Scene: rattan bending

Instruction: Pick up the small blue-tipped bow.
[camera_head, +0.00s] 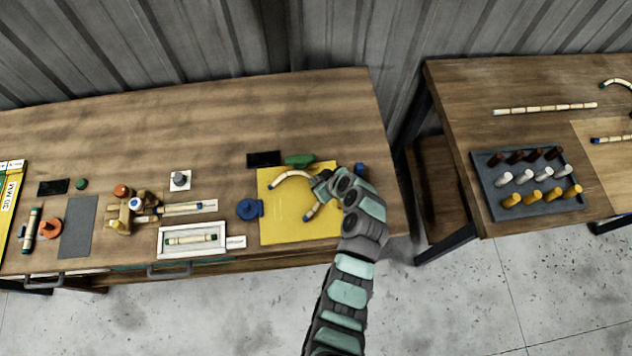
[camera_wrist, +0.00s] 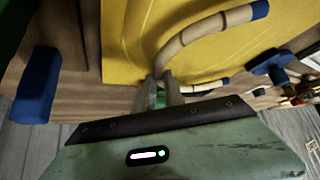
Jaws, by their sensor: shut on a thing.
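The small blue-tipped bow (camera_head: 291,174) is a pale, banded rattan curve over the yellow mat (camera_head: 277,226). One arm of it ends in a blue tip at the left, and the other blue-tipped arm lies nearer the front. My gripper (camera_head: 320,184) is shut on its bend, and the fingers hide the part where the two arms meet. In the wrist view the bow (camera_wrist: 196,30) runs into the closed fingers (camera_wrist: 165,92), with a blue tip at upper right and a blue-tipped end to the right. I cannot tell whether it touches the mat.
A green object (camera_head: 299,160) and a black block (camera_head: 264,159) lie behind the mat. A blue round piece (camera_head: 248,209) is at its left and a small blue block (camera_head: 360,170) at its right. A second table with a peg tray (camera_head: 481,196) stands right, across a gap.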

